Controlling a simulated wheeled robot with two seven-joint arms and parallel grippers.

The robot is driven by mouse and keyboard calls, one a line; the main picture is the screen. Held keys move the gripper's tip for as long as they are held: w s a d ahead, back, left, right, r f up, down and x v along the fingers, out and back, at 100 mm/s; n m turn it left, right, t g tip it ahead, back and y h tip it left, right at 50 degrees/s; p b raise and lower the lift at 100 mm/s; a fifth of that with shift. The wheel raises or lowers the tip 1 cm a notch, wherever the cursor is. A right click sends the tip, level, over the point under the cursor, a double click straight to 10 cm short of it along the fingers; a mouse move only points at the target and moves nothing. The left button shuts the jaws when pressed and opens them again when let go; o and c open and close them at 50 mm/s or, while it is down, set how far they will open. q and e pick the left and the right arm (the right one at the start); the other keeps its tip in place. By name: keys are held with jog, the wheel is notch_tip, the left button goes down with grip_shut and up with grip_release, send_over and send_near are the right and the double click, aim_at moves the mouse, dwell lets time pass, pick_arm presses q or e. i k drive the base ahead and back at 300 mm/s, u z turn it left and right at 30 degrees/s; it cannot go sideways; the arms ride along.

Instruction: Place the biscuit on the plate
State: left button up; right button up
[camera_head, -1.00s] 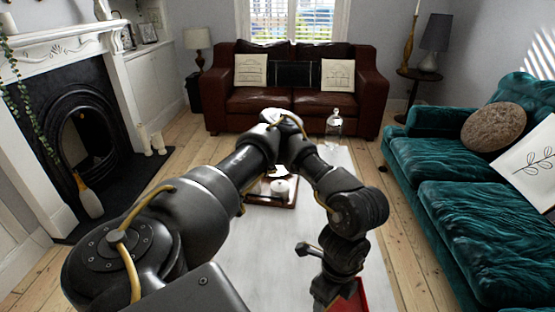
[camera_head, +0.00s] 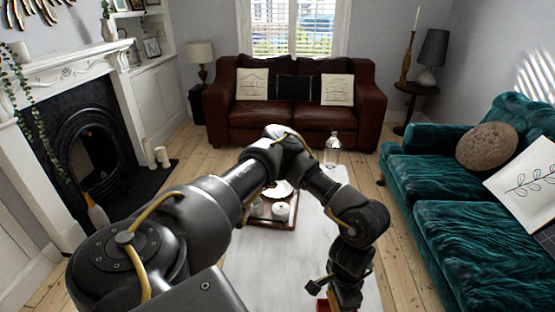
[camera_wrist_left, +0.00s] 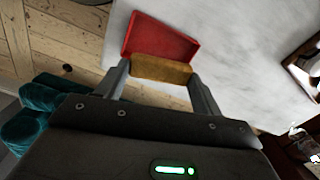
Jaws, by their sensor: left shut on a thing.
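The biscuit (camera_wrist_left: 160,69) is a golden-brown block in the left wrist view. My left gripper (camera_wrist_left: 160,76) is shut on it, one finger at each end. In the head view my left wrist hangs low near the bottom edge, and the fingers and biscuit cannot be made out there. A white plate (camera_head: 283,187) lies on the tray farther up the table, partly hidden by my left arm. My right gripper is not in view.
A red open box (camera_wrist_left: 158,38) lies just beyond the biscuit on the white table (camera_head: 262,272). A wooden tray (camera_head: 287,226) holds the plate and a white lidded pot (camera_head: 280,211). A glass bottle (camera_head: 332,152) stands at the table's far end.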

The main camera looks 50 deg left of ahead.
aim_at(276, 188)
jog(key=k, duration=1)
jog(key=u, duration=3.2)
jog(key=i, duration=2.3)
jog(key=z, duration=1.55)
jog(key=i, duration=2.05)
jog(key=z, duration=0.05)
